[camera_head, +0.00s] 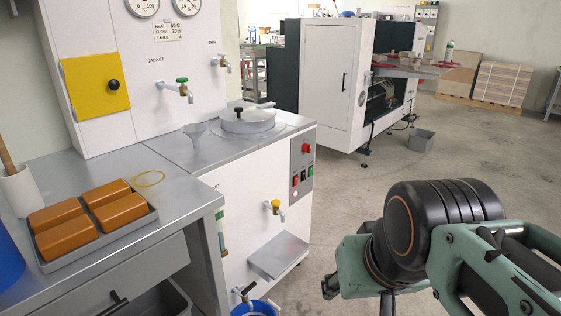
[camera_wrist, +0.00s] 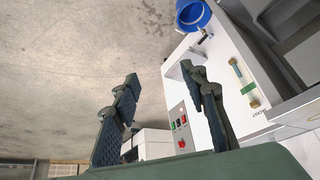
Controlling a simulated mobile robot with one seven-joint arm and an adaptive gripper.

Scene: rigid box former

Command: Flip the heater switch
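The grey control panel (camera_head: 301,168) is on the right end of the white heater cabinet's front. It carries a red knob (camera_head: 306,148) at the top and small red, black and green switches (camera_head: 296,181) below. Their labels are too small to read, so I cannot tell which is the heater switch. The panel (camera_wrist: 179,130) also shows in the wrist view, beyond and between my fingers. My gripper (camera_wrist: 160,72) is open and empty, its two dark fingers well apart and touching nothing. In the head view my arm is at the lower right, clear of the cabinet, with the fingers mostly hidden.
A yellow-handled tap (camera_head: 274,207) and a metal shelf (camera_head: 279,256) stick out from the cabinet front. A blue bucket (camera_head: 254,308) stands below. Open concrete floor (camera_head: 350,200) lies right of the cabinet.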

